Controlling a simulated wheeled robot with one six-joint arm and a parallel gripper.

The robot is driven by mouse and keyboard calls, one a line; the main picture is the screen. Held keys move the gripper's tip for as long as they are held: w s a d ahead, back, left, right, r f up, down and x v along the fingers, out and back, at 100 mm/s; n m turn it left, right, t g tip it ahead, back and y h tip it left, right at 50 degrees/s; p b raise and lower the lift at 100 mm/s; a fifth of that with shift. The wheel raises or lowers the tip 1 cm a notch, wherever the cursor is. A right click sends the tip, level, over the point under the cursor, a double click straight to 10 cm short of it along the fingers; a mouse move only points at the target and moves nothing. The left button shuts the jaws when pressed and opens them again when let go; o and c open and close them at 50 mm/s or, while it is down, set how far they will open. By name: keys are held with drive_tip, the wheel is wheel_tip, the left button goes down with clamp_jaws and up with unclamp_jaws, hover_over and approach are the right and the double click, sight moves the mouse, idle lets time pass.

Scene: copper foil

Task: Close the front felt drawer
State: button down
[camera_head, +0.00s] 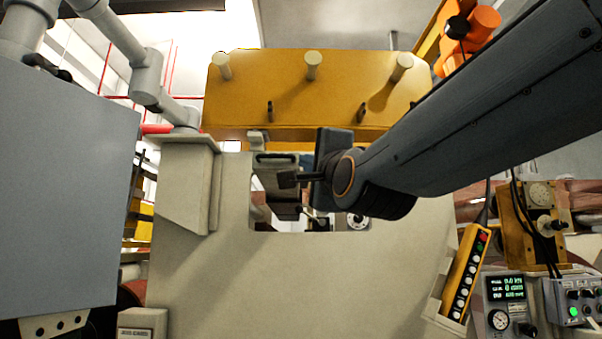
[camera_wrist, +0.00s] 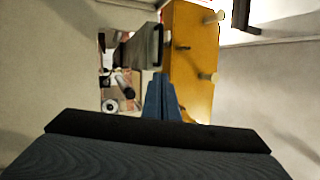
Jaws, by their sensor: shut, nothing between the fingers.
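A grey, box-like drawer (camera_head: 273,179) sticks out of a rectangular opening in the beige machine housing (camera_head: 300,275). I take it to be the front felt drawer. A dark slot or handle shows at its upper end. In the wrist view the drawer (camera_wrist: 136,50) is ahead and slightly left of the fingers, its end face toward the yellow panel. My gripper (camera_head: 288,180) comes from the right, its fingers shut and empty, with the tips at the drawer's right side. The blue fingers (camera_wrist: 160,77) point at the drawer's near end. I cannot tell whether they touch it.
A yellow panel (camera_head: 300,85) with pale pegs stands above the opening. A round gauge (camera_head: 358,221) sits inside the opening's right side. A yellow button pendant (camera_head: 465,275) and meter boxes (camera_head: 508,303) are at the lower right. A large grey cabinet (camera_head: 65,200) fills the left.

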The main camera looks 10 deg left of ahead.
sight(293, 157)
drive_tip(key=p+x, duration=0.5)
drive_tip(key=x, duration=0.4)
drive_tip(key=shift+w, duration=0.15)
